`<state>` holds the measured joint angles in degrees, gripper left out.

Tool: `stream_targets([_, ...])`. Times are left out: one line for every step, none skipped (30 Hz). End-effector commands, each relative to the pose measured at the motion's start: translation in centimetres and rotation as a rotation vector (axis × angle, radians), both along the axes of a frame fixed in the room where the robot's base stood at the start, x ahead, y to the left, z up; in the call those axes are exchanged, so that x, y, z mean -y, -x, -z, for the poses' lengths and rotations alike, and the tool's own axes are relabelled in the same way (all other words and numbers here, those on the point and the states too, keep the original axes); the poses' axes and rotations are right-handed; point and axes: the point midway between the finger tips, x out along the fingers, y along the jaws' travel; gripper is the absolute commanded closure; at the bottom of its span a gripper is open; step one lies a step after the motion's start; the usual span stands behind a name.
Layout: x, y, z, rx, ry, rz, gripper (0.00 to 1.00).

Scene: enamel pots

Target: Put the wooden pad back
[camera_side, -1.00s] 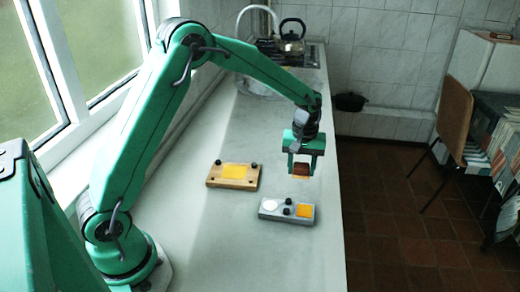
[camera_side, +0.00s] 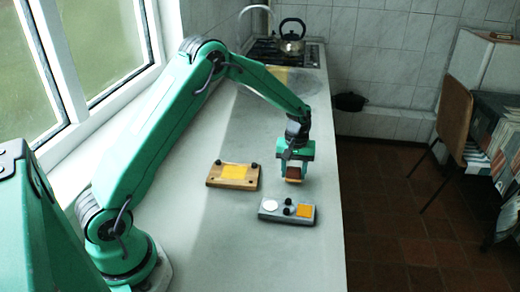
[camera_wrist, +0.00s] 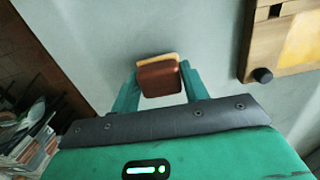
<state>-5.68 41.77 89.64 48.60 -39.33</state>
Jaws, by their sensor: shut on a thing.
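My gripper (camera_side: 294,172) is shut on the wooden pad (camera_side: 293,180), a small brown block with a pale tan layer under it. It holds the pad above the counter, behind the grey holder in the side view. In the wrist view the pad (camera_wrist: 159,78) sits between the two green fingers of my gripper (camera_wrist: 160,90). A wooden board (camera_side: 212,179) with a yellow square and dark knobs lies to the left of the gripper. The grey holder (camera_side: 288,217) has a white disc, dark knobs and an orange square.
The pale counter (camera_side: 200,240) is clear around the board and the holder. Its right edge drops to a tiled floor (camera_side: 400,240). A kettle (camera_side: 291,33) stands on the stove at the far end. A window runs along the left.

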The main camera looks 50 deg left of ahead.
Motion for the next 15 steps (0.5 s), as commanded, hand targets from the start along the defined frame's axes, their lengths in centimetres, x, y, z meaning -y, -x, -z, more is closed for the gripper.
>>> stream_targets([0.01,0.01,0.58,-0.001,0.001,0.0,0.77])
stream_targets([0.01,0.01,0.83,-0.001,0.001,0.0,0.77])
stream_targets([0.01,0.02,1.1,-0.001,0.0,0.0,0.77])
stream_targets([0.01,0.01,1.25,0.0,0.0,0.0,0.77])
stream_targets([0.01,0.01,1.35,0.0,0.0,0.0,0.77])
stream_targets([0.01,-0.01,1.4,0.001,-0.001,0.0,0.77])
stream_targets([0.01,-0.01,1.41,0.001,0.0,0.0,0.77])
stream_targets([0.01,-0.01,1.4,0.001,0.0,0.0,0.77])
stream_targets([0.01,-0.01,1.39,0.001,0.0,0.0,0.77])
stream_targets([0.01,-0.01,1.38,0.001,0.0,0.0,0.77])
stream_targets([0.01,-0.01,1.38,0.001,0.0,0.0,0.77])
stream_targets([0.01,-0.01,1.37,0.001,0.0,0.0,0.77])
stream_targets([0.01,-0.01,1.39,0.001,0.0,0.0,0.77])
stream_targets([0.01,-0.01,1.42,0.001,0.0,0.0,0.77])
stream_targets([0.01,0.0,1.5,0.001,0.0,0.0,0.77])
